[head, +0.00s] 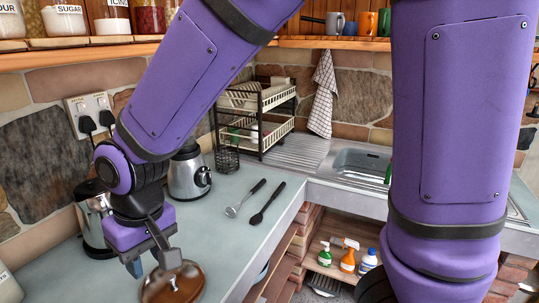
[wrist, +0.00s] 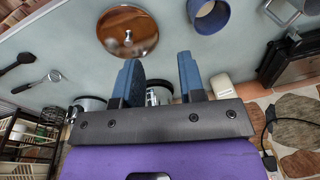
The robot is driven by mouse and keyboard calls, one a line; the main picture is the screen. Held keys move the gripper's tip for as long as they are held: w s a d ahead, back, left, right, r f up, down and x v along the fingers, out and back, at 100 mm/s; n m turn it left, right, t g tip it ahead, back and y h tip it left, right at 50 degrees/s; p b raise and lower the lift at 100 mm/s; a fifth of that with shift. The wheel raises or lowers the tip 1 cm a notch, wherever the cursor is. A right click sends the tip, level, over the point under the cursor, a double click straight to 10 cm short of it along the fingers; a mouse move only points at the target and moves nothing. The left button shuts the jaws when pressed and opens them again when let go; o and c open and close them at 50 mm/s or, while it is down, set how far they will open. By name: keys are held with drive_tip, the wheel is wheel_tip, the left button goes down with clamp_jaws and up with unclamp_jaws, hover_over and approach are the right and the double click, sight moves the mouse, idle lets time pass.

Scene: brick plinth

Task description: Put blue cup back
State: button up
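A blue cup (wrist: 209,16) with a pale inside shows at the top of the wrist view, cut by the frame edge. It is on the pale worktop, beyond my fingers and apart from them. I cannot make it out in the head view; my arm may hide it. My gripper (wrist: 160,80) is open, with nothing between its two blue-grey fingers. In the head view my gripper (head: 150,262) is low over the worktop at the lower left, beside a round brown lid (head: 184,290). That lid (wrist: 127,32) is left of the cup in the wrist view.
A wooden shelf (head: 310,43) at the top holds a grey mug (head: 336,23), an orange mug (head: 366,23) and a green one (head: 384,22). A kettle (head: 188,175), two utensils (head: 262,203), a dish rack (head: 262,115) and a sink (head: 358,165) are beyond. The worktop's middle is mostly clear.

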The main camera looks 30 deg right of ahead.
drive_tip(key=d+r+m+t, duration=0.1)
drive_tip(key=d+r, duration=0.4)
drive_tip(key=d, duration=0.3)
drive_tip(key=d+r+m+t, duration=0.1)
drive_tip(key=d+r, duration=0.5)
drive_tip(key=d, duration=0.2)
drive_tip(key=s+d+r+m+t+h, duration=0.1)
drive_tip(key=s+d+r, duration=0.3)
drive_tip(key=s+d, duration=0.5)
drive_tip(key=d+m+t, duration=0.1)
drive_tip(key=d, duration=0.1)
drive_tip(key=shift+s+d+r+m+t, duration=0.2)
drive_tip(key=shift+d+m+t, duration=0.1)
drive_tip(key=shift+m+t, duration=0.1)
drive_tip(key=shift+a, duration=0.15)
